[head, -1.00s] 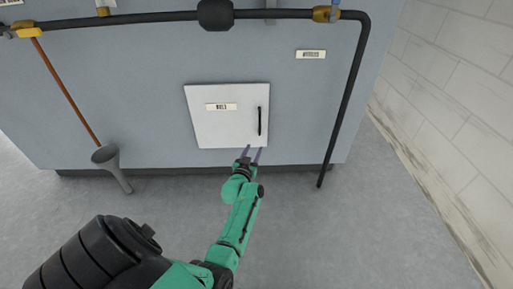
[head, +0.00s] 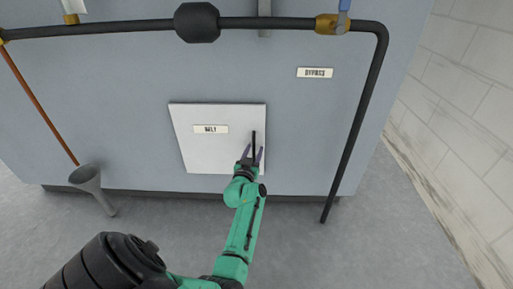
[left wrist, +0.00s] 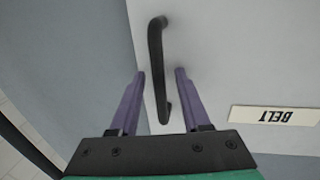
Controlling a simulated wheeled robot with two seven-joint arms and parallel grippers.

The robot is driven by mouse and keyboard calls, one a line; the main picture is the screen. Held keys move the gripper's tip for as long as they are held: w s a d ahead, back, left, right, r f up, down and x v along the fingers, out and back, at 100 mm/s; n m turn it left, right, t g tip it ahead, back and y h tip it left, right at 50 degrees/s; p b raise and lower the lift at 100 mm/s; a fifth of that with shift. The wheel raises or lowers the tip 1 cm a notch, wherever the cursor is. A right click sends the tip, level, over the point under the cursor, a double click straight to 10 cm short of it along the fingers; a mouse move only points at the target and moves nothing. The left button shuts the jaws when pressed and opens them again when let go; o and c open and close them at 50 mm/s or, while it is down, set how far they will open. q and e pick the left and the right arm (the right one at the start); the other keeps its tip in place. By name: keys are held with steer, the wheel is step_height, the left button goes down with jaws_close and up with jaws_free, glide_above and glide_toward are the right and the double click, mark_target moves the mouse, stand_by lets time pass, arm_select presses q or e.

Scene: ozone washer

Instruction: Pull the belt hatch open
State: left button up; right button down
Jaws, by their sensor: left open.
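The belt hatch (head: 205,150) is a white square panel on the grey-blue machine wall, lying flush in its frame, with a "BELT" label (head: 211,129). Its black upright bar handle (head: 254,143) is near its right edge. My left gripper (head: 253,155) is at the lower part of the handle, with its purple fingers apart. In the left wrist view the handle (left wrist: 156,60) runs between the two open fingers (left wrist: 160,75), with a gap on both sides. The label (left wrist: 287,120) shows there upside down. My right gripper is not in view.
A black pipe (head: 356,130) runs across above the hatch and down on its right, with a "BYPASS" label (head: 315,73) nearby. A grey funnel (head: 86,180) stands at the left. The grey floor (head: 330,255) is clear, and a white block wall (head: 470,110) is at the right.

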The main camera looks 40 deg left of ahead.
arm_select(q)
steer(key=shift+s+r, duration=0.1)
steer(key=shift+d, duration=0.1)
steer(key=shift+c, duration=1.2)
jaws_close()
